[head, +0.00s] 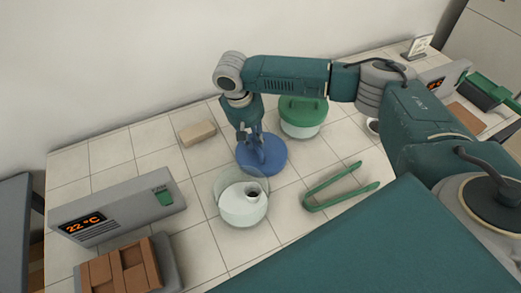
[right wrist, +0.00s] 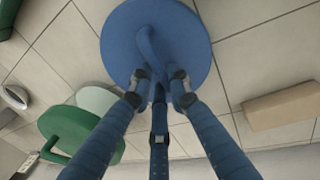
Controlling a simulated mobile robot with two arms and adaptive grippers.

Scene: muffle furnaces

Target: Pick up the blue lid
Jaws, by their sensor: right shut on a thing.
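The blue lid (head: 277,157) is a round disc with a raised handle, in the middle of the tiled table in the head view. It also fills the upper middle of the right wrist view (right wrist: 189,37). My right gripper (head: 259,146) comes down on it from above, its fingers shut on the handle. In the right wrist view the blue fingers (right wrist: 158,82) close around the handle. I cannot tell whether the lid touches the table. My left gripper is not in view.
A green-lidded vessel (head: 303,112) stands behind right of the lid. Green tongs (head: 340,187) lie at right, a tan block (head: 197,133) at back left. A grey box with a display (head: 120,205) and a brown brick-like block (head: 120,268) are at left.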

